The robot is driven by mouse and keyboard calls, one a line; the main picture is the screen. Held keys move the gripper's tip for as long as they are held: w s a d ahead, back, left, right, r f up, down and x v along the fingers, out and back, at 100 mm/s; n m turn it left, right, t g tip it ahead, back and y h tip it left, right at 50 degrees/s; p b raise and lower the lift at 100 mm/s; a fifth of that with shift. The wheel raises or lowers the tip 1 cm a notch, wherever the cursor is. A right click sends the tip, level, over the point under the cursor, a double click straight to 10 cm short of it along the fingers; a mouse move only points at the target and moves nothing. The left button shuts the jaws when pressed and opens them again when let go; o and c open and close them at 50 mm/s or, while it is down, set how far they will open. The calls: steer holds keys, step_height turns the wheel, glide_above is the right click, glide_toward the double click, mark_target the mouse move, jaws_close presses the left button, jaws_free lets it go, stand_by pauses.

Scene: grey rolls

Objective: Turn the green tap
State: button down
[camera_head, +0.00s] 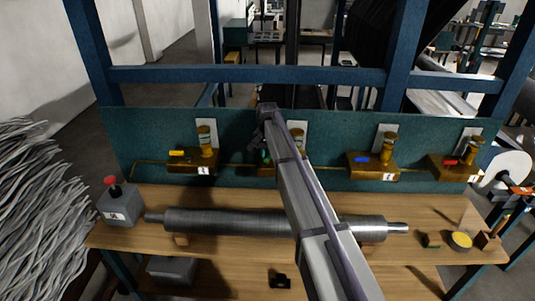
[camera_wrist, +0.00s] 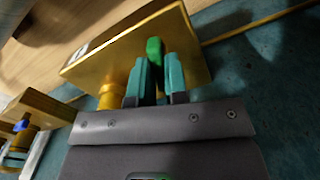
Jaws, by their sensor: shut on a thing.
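The green tap (camera_wrist: 154,48) is a small green handle on a gold brass block (camera_wrist: 196,50) in the wrist view. My gripper (camera_wrist: 160,66) has its two teal fingers on either side of the green handle and is shut on it. The fingers hide part of the handle. In the head view, my gripper (camera_head: 258,141) is at the teal panel, in front of the second brass block from the left (camera_head: 257,171). Only a speck of the green tap (camera_head: 266,156) shows there, and my arm covers much of the block.
Blocks with a yellow tap (camera_head: 178,153), a blue tap (camera_head: 361,159) and a red tap (camera_head: 450,162) stand along the panel (camera_head: 336,153). A grey roll (camera_head: 235,222) lies on the wooden bench below my arm. A red-button box (camera_head: 116,205) stands at the left.

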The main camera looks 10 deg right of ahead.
steer(key=shift+n, duration=1.2)
steer(key=c, duration=1.1)
jaws_free()
steer(key=shift+c, duration=0.2)
step_height(320, 180, up, 11)
steer(key=p, duration=1)
steer(key=shift+f+p, duration=0.15)
steer(key=shift+p, duration=0.25)
